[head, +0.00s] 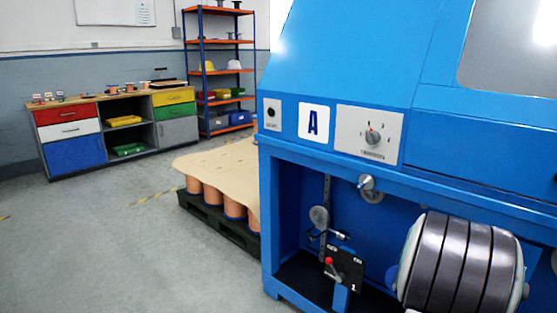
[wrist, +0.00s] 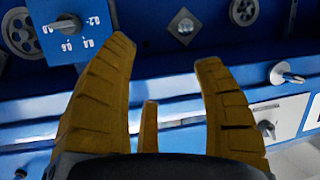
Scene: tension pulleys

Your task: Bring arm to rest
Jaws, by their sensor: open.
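A grey pulley (wrist: 244,11) and a metal knob on a square plate (wrist: 184,27) are at the top. A metal peg (wrist: 284,74) sticks out to the right of the fingers. None of these visibly touches the fingers. My arm and gripper do not show in the head view.
The blue machine (head: 330,70) fills the right of the head view, with a dark ribbed drum (head: 465,262) and a red-tipped lever (head: 330,264). A pallet of copper spools (head: 210,197) stands beside it. A drawer bench (head: 75,155) and shelf (head: 220,72) stand behind. The left floor is clear.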

